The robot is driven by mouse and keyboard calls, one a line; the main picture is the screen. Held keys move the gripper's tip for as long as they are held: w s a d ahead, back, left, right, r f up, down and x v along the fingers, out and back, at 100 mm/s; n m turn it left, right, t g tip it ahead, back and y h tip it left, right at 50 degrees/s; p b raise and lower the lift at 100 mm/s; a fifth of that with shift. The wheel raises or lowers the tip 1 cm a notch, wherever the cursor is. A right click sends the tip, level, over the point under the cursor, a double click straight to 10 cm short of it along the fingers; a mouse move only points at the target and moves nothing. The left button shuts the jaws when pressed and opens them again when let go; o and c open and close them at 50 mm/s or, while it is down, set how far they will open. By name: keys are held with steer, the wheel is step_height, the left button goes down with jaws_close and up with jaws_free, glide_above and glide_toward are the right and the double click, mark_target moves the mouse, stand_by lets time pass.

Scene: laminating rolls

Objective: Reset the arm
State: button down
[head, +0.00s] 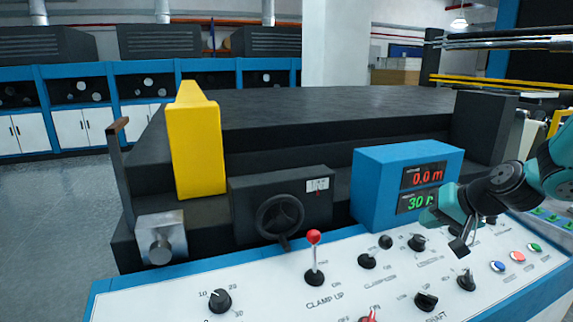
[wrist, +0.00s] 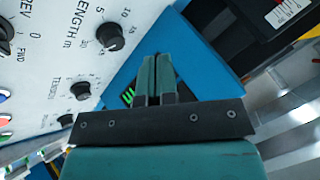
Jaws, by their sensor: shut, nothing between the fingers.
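My gripper (head: 462,247) is at the right in the head view, above the white control panel (head: 255,283) and just in front of the blue display box (head: 375,180). In the wrist view my gripper (wrist: 155,62) shows its two fingers side by side, shut with nothing held. The fingers point over the blue display box (wrist: 190,40), and a bit of green digits shows beside them. The display reads 0.0 m in red and 30 in green, its right part hidden by my arm.
A lever with a red ball (head: 314,238) stands upright on the panel beside CLAMP UP. Several black knobs and coloured buttons (head: 517,256) sit around it. A black handwheel (head: 279,216) and a yellow block (head: 197,145) stand behind. The floor at left is clear.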

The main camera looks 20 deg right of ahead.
steer(key=s+a+r+n+g+y, duration=0.25)
steer(key=a+n, duration=0.25)
steer(key=a, duration=1)
steer(key=s+a+r+n+g, duration=0.1)
steer(key=s+a+n+g, duration=0.2)
steer(key=s+a, duration=0.4)
steer(key=s+a+r+n+g+h, duration=0.1)
steer(key=s+a+n, duration=0.4)
steer(key=s, duration=0.6)
steer(key=shift+a+r+g, duration=0.45)
steer(key=shift+a+g, duration=0.6)
